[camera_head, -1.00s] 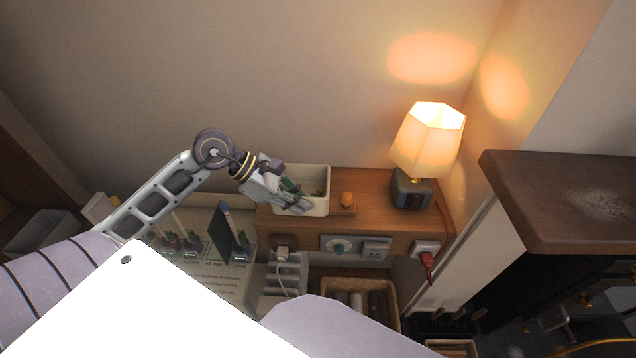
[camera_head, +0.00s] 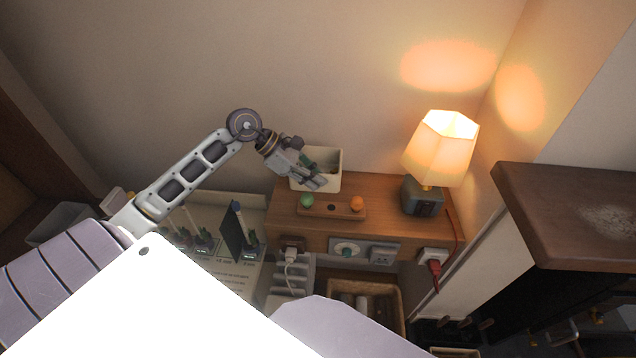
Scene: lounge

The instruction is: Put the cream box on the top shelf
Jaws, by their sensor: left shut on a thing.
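The cream box (camera_head: 334,163) is an open-topped bin near the back wall, at the rear left of the wooden top shelf (camera_head: 385,190). My left gripper (camera_head: 316,182) reaches in from the left and is shut on the box at its front left side. The gripper hides part of the box's front and inside, where something dark green shows. I cannot tell whether the box's base touches the shelf. My right gripper is not in view.
A small wooden tray (camera_head: 332,209) with a green ball (camera_head: 307,200) and an orange ball (camera_head: 357,203) lies in front of the box. A lit lamp (camera_head: 440,150) stands to the right. Sockets with plugs (camera_head: 431,259) line the unit's front. A dark wooden top (camera_head: 580,215) is at far right.

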